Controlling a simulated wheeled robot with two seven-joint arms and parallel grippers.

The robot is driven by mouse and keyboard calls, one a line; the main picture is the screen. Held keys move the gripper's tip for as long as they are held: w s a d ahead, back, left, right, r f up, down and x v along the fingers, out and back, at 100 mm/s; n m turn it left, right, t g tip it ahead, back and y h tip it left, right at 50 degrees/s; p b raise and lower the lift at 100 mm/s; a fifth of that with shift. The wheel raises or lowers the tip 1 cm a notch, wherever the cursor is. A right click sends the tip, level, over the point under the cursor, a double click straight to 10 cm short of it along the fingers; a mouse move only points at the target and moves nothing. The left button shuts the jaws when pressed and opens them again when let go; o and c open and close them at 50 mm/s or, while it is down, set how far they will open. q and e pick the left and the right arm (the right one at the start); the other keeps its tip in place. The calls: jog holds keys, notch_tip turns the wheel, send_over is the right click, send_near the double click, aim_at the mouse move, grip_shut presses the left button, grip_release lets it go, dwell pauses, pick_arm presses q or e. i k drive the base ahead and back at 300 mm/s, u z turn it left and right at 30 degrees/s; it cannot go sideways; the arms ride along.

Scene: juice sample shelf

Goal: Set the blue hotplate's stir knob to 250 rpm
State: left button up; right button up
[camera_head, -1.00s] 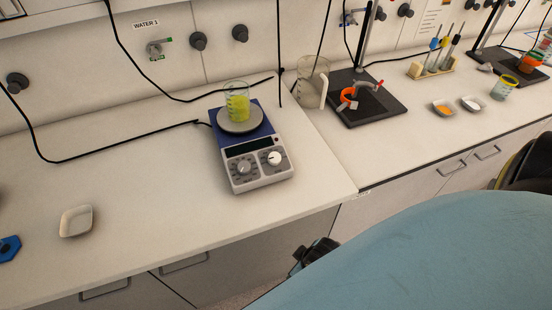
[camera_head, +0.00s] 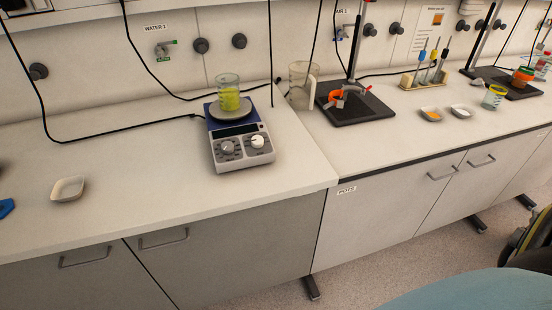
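The blue hotplate (camera_head: 213,123) stands on the left bench. Its grey front panel (camera_head: 243,164) has a dark display (camera_head: 236,131) and two knobs. The left knob (camera_head: 227,148) is grey and the right knob (camera_head: 257,142) is white. The knob labels and settings are too small to read, so I cannot tell which is the stir knob. A glass beaker with yellow-green liquid (camera_head: 229,99) sits upright on the hotplate's round plate (camera_head: 231,111). Neither of my grippers is in view, and nothing touches the knobs.
A white dish (camera_head: 68,189) lies to the left on the bench. A clear jug (camera_head: 301,88) and a dark stand base (camera_head: 358,110) stand to the right. Black cables run behind the hotplate. The bench top in front of the hotplate is clear. A teal rounded surface (camera_head: 475,292) fills the lower right corner.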

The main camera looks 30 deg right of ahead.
aim_at(257, 141)
jog(key=z, duration=0.65)
jog(key=i, duration=0.6)
jog(key=z, duration=0.3)
